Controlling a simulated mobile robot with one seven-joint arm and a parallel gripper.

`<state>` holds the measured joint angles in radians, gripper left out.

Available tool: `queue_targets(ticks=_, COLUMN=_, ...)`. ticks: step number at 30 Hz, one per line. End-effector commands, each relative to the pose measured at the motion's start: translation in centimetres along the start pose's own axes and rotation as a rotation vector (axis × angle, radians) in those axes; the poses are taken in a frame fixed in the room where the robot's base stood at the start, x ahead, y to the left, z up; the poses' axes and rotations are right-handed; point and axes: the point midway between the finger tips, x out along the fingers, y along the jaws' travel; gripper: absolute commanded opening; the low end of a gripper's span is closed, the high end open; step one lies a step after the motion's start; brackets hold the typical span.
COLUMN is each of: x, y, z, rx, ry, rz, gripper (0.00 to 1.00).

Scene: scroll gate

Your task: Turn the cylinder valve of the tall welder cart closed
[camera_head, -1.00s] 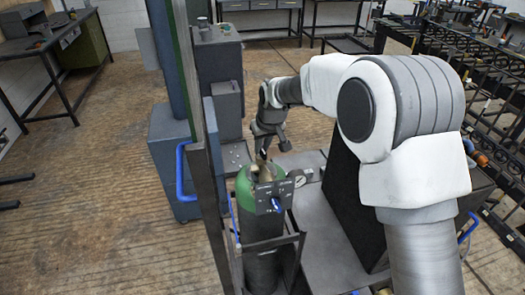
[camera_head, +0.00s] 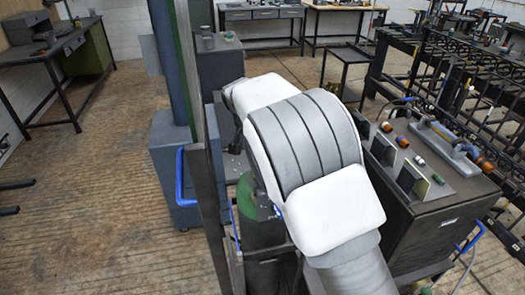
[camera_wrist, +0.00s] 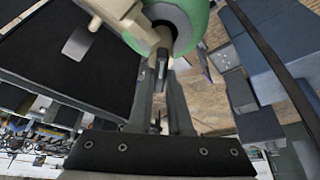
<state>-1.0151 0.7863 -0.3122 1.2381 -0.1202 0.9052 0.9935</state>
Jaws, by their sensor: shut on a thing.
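The gas cylinder (camera_head: 247,195), with a green shoulder and dark body, stands upright in the tall cart's frame. My arm covers its top in the head view, so the valve and my gripper are hidden there. In the wrist view the green shoulder (camera_wrist: 196,12) is at the top, with the tan valve body (camera_wrist: 122,12) beside it. My gripper (camera_wrist: 162,80) reaches up to the valve. Its fingers are shut on a dark narrow part of the cylinder valve (camera_wrist: 162,62). How far the valve is turned cannot be told.
A dark cart post (camera_head: 205,190) with a blue handle (camera_head: 181,175) stands just left of the cylinder. A dark cabinet (camera_head: 435,220) with torches and knobs on top stands at right, near my arm. The wooden floor (camera_head: 90,215) at left is clear.

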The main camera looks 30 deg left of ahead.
Motion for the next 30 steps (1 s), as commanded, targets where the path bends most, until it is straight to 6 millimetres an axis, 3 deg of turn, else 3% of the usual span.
queue_targets(ticks=18, x=-0.16, y=-0.37, z=-0.20, rx=0.509, ry=0.000, rz=0.212, gripper=0.00)
queue_targets(ticks=30, x=0.01, y=-0.43, z=-0.14, rx=0.686, ry=-0.002, rz=0.284, gripper=0.00)
